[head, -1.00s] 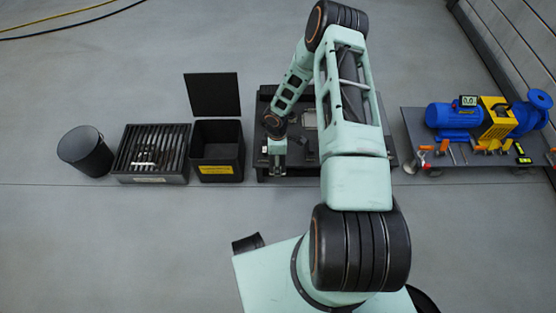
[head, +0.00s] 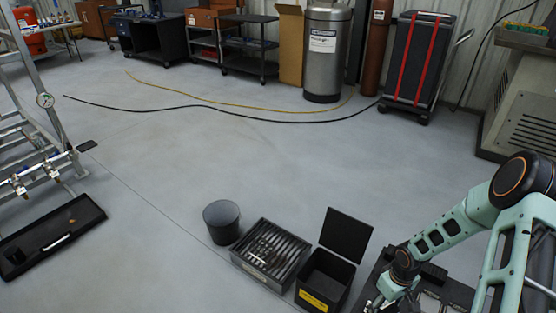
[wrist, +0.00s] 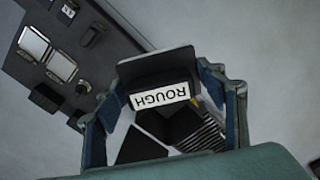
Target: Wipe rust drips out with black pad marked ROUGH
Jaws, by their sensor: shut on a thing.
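My gripper (wrist: 163,98) is shut on the black pad (wrist: 158,79), with a finger on each side of it. Its white label reads ROUGH, upside down in the wrist view. In the head view my gripper (head: 388,292) is at the lower right, over the dark tool deck (head: 455,293); the pad is not clear there. A shallow black tray (head: 88,208) lies on the floor at the far left, under the edge of a metal pipe frame. It holds a small rust-brown spot (head: 72,221), a pale strip and a dark block.
A black bin (head: 325,278) with raised lid, a slotted crate (head: 270,254) and a round black bucket (head: 221,221) stand left of my arm. The metal frame (head: 45,135) rises at left. Open floor lies between bucket and tray; hoses cross farther back.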

